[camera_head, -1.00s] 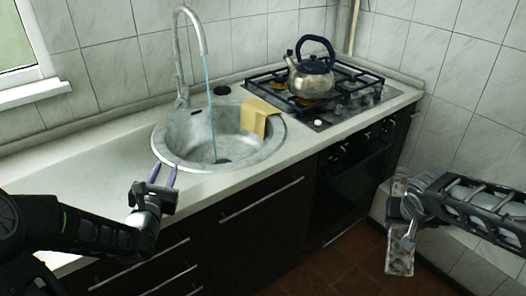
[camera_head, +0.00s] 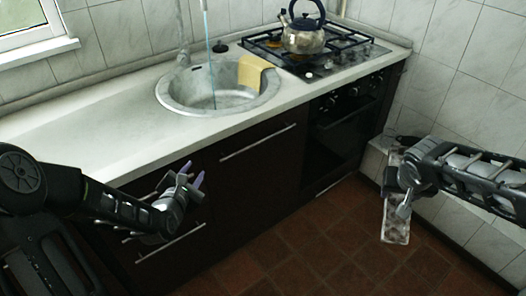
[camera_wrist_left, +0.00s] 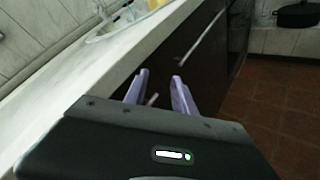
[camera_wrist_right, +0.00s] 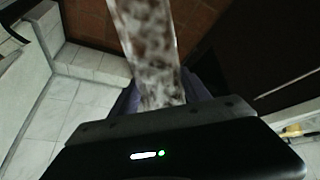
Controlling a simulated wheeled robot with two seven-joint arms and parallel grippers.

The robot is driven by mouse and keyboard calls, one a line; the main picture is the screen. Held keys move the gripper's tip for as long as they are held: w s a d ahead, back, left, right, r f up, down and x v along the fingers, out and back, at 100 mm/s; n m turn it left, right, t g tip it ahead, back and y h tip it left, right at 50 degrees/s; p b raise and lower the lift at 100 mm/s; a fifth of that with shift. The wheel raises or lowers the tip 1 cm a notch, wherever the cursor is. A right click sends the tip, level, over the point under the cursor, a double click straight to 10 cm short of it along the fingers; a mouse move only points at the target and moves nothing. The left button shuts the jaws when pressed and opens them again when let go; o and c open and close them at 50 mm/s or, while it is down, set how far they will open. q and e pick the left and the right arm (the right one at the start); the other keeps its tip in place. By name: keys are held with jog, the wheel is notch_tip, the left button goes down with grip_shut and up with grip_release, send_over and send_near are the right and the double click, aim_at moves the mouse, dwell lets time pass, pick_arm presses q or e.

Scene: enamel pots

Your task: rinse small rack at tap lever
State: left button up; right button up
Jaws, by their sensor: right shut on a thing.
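The small rack (camera_head: 396,222) is a narrow flat piece with blotchy dirty marks. My right gripper (camera_head: 402,184) is shut on it and holds it upright in front of the right wall, clear of the counter. In the right wrist view the rack (camera_wrist_right: 152,45) stands out between the fingers. My left gripper (camera_head: 190,176) is open and empty in front of the drawers, below the counter edge; its two purple fingers show apart in the left wrist view (camera_wrist_left: 158,88). The tap (camera_head: 181,55) is cut off by the top edge. A blue water stream (camera_head: 208,45) falls into the sink (camera_head: 180,98).
A yellow cloth (camera_head: 253,70) hangs over the sink's right rim. A kettle (camera_head: 303,40) stands on the gas hob (camera_head: 335,52). The counter (camera_head: 95,135) left of the sink is bare. The brown tiled floor (camera_head: 300,245) is open.

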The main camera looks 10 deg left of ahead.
pick_arm(q)
jog(key=s+d+f+m+g+h, duration=0.3)
jog(key=s+d+f+m, duration=0.2)
jog(key=d+f+m, duration=0.3)
jog(key=s+d+f+m+g+h, duration=0.2)
jog(key=s+d+f+m+g, duration=0.3)
jog(key=d+f, duration=0.5)
jog(key=s+d+f+m+g, duration=0.3)
jog(key=s+d+f+m, duration=0.1)
jog(key=s+m, duration=0.3)
jog(key=s+d+f+m+g+h, duration=0.1)
jog(key=s+d+f+m+g, duration=0.1)
jog(key=s+d+f+m, duration=0.3)
jog(key=s+m, duration=0.3)
jog(key=s, duration=0.2)
jog(key=shift+s+d+f+m+g, duration=0.3)
jog(key=shift+d+g, duration=0.1)
jog(key=shift+w, duration=0.1)
